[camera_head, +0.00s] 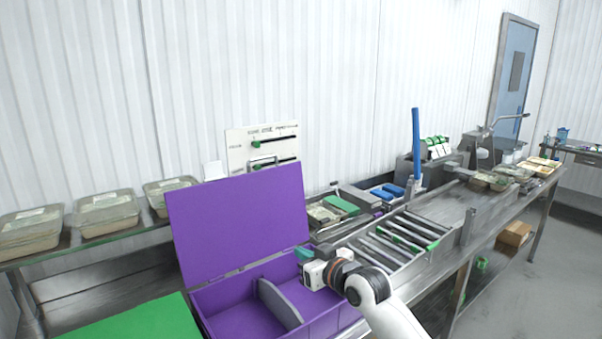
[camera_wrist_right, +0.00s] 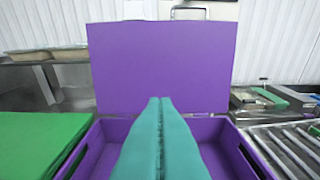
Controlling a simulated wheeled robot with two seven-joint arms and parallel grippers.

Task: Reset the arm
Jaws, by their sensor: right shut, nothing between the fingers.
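My right gripper (camera_head: 303,254) reaches in from the lower right in the head view, over the right part of an open purple box (camera_head: 325,325). In the right wrist view its teal fingers (camera_wrist_right: 160,104) are pressed together with nothing between them. They point toward the box's raised purple lid (camera_wrist_right: 165,62), which also stands upright in the head view (camera_head: 238,222). Whether the fingertips are above or inside the box rim is hard to tell. My left gripper does not show in either view.
A grey divider (camera_head: 279,303) stands inside the box. A green board (camera_head: 140,322) lies to its left. A roller conveyor (camera_head: 400,240) runs to its right. Food trays (camera_head: 108,212) line a shelf at the left, and a white panel with sliders (camera_head: 262,148) stands behind the lid.

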